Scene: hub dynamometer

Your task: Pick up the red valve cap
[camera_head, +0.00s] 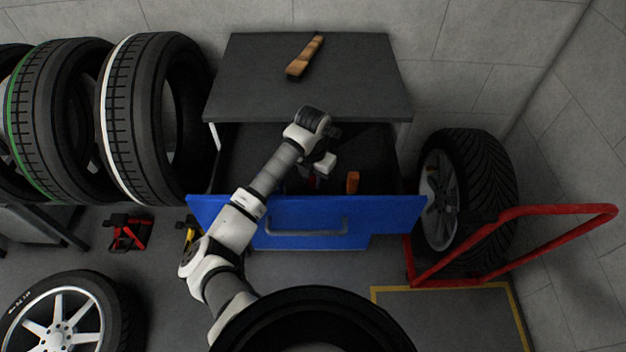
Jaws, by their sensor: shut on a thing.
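My arm reaches into the open blue drawer (390,212) of the dark-topped cabinet. My gripper (313,180) points down inside the drawer, and its fingers are small and partly hidden by the wrist. It is shut on a small red thing (314,183), which looks like the red valve cap. Only a little red shows between the fingers, so its shape is unclear. I cannot tell whether it touches the drawer floor.
An orange-brown block (352,182) stands in the drawer right of my gripper. A wooden-handled brush (305,56) lies on the cabinet top (360,85). A wheel (470,185) and red rail (540,209) stand right; several tires (150,120) stand left. Red-and-black tools (130,232) lie on the floor.

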